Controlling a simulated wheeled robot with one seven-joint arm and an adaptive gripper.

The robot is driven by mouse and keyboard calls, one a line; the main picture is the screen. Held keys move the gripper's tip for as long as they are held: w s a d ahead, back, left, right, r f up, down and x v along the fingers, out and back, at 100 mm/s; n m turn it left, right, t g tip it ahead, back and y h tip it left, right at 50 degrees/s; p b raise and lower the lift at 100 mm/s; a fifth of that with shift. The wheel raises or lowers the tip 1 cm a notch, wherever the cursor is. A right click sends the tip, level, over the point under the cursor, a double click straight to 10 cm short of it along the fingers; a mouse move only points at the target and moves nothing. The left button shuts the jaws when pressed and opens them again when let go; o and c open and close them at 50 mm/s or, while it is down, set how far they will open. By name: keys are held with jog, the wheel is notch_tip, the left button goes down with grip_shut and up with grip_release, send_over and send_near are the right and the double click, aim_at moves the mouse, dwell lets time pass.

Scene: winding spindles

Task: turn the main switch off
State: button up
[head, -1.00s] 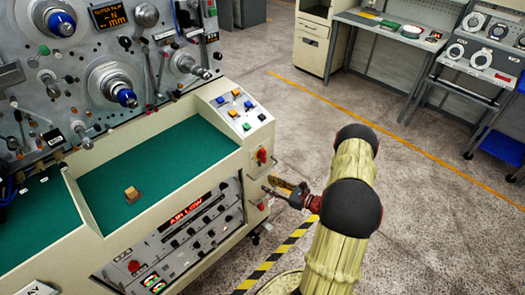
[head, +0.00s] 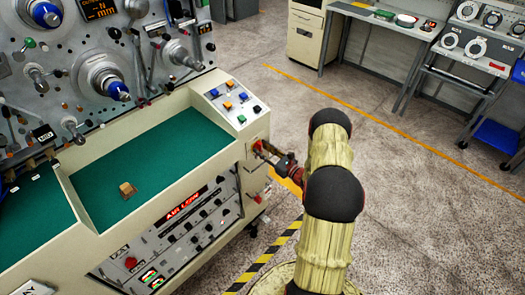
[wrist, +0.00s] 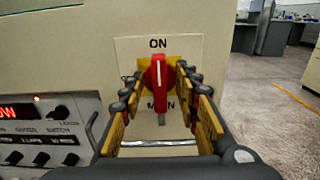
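The main switch is a red handle (wrist: 158,80) on a yellow plate, on a pale panel marked ON above and MAIN below. In the wrist view the handle stands upright, its upper end toward ON. My gripper (wrist: 160,95) is open, with one yellow-padded finger on each side of the handle. The fingertips look close to the panel; whether they touch the handle I cannot tell.
The cabinet (head: 150,215) has a green worktop (head: 150,165) with a small tan block (head: 127,190) on it. A button panel (head: 237,104) is above the switch. A red knob (head: 257,198) sits below my gripper.

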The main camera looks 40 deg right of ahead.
jog(key=shift+c, duration=1.4)
grip_shut()
